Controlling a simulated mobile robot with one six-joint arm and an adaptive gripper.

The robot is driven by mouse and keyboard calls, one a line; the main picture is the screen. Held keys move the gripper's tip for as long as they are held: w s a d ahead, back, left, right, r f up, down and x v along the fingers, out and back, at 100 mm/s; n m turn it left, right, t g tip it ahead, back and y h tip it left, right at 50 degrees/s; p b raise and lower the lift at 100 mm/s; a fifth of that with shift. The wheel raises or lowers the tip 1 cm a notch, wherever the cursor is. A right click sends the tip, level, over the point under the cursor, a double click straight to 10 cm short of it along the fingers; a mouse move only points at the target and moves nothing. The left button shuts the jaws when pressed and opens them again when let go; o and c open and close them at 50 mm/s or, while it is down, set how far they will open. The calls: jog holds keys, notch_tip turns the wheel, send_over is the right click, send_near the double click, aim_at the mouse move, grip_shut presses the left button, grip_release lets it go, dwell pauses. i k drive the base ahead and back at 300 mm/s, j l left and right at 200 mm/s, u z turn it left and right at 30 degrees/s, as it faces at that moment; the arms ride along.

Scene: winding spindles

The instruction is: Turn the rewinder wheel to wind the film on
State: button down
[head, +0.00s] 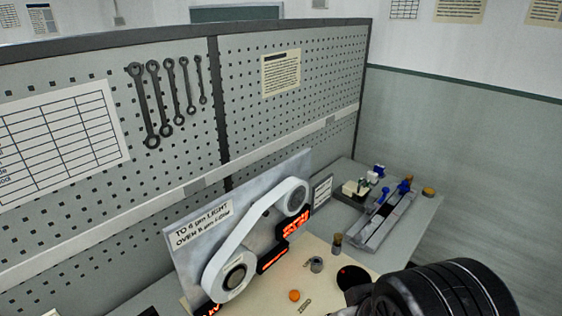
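The rewinder stands on the bench in the lower middle of the head view, with a grey upright panel (188,240) behind it. A white band of film (243,228) runs in a slanted loop around two round wheels. The larger, nearer wheel (235,276) is at the lower left, and the smaller wheel (295,200) is at the upper right. I cannot tell which one is the rewinder wheel. Red lit displays (296,224) sit beside the loop. My gripper is not in view. A dark ribbed cylinder at the lower right looks like part of my arm and hides some bench.
Small parts stand on the bench: an orange piece (294,295), a grey cylinder (316,264) and a brown-topped piece (337,241). A grey railed fixture (385,220) with blue knobs is at the back right. A pegboard (260,130) with hanging wrenches (145,105) rises behind.

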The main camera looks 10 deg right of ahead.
aim_at(349, 276)
jog(key=z, duration=0.65)
jog(key=l+u, duration=0.45)
jog(key=k+l+u, duration=0.2)
jog(key=l+u, duration=0.25)
jog(key=j, duration=0.1)
